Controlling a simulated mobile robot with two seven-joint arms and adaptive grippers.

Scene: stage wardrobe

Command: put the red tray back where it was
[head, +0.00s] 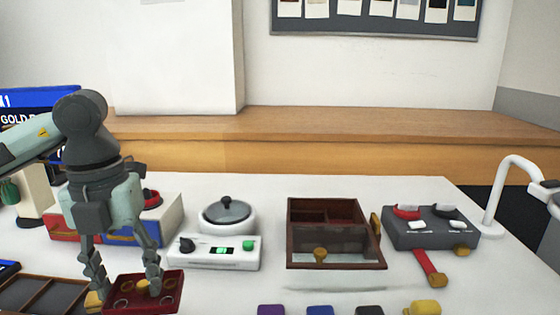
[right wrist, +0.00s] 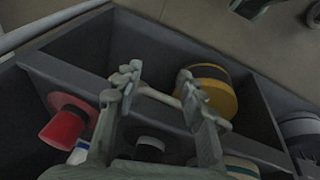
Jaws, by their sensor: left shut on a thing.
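My right gripper (right wrist: 156,80) shows in the right wrist view, fingers apart, above a grey divided bin (right wrist: 62,75). A pale bar (right wrist: 160,97) passes near its fingertips.
A dark wooden box (head: 290,225) with compartments stands mid-table. A white device (head: 213,252) with a round lidded pot (head: 226,213) stands left of it, and a grey switch box (head: 432,238) right. A brown divided tray (head: 40,293) lies left.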

